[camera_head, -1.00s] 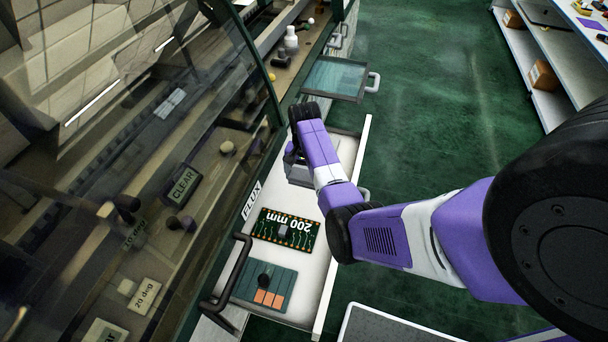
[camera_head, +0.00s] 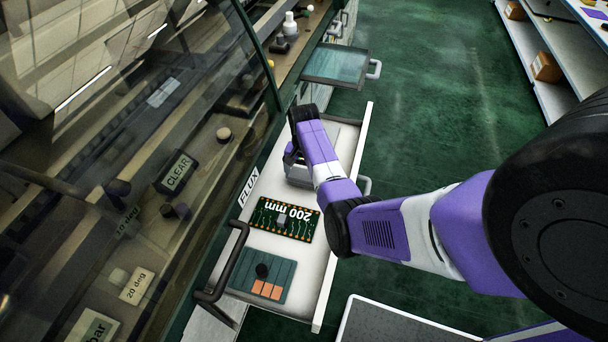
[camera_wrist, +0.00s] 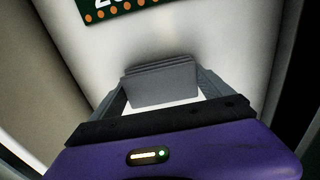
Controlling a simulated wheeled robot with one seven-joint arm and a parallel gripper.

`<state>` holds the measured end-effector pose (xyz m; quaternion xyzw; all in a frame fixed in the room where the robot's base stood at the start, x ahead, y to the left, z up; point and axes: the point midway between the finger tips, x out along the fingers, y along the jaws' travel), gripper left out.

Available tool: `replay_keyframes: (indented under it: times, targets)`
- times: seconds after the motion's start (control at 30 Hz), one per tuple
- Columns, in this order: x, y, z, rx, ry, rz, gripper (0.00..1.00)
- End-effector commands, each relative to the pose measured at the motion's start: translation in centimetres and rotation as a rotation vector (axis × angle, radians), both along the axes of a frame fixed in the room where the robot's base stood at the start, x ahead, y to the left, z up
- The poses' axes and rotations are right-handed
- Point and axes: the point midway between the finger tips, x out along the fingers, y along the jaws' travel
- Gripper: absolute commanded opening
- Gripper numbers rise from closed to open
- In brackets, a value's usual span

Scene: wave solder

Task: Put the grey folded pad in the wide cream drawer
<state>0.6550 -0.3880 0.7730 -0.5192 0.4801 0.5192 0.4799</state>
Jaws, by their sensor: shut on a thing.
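The grey folded pad (camera_wrist: 163,82) shows in the wrist view as a stack of flat layers between the two fingers. My gripper (camera_wrist: 163,92) is shut on it. In the head view my gripper (camera_head: 298,174) is over the far part of the open, wide cream drawer (camera_head: 326,282). The pad cannot be clearly told from the fingers there. The pale drawer floor lies below the pad in the wrist view; I cannot tell whether the pad touches it.
A green circuit board marked 200 mm (camera_head: 286,219) and a teal pad with orange squares (camera_head: 262,277) lie in the drawer's near part. A dark bar handle (camera_head: 222,265) stands at its left.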

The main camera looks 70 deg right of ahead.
Motion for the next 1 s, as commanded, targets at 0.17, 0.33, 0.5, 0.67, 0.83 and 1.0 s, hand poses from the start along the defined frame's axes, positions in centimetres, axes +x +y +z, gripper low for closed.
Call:
replay_keyframes:
  times: [0.17,0.33,0.5,0.67,0.83,1.0]
  targets:
    - [0.0,0.0,0.0,0.000,0.000,0.000,0.45]
    - [0.0,0.0,-0.2,0.000,0.000,0.000,0.45]
    - [0.0,0.0,-0.5,0.000,0.000,0.000,0.45]
    - [0.0,0.0,-0.7,0.000,0.000,0.000,0.45]
    - [0.0,0.0,-0.9,0.000,0.000,0.000,0.45]
    - [0.0,0.0,-0.9,0.000,0.000,0.000,1.00]
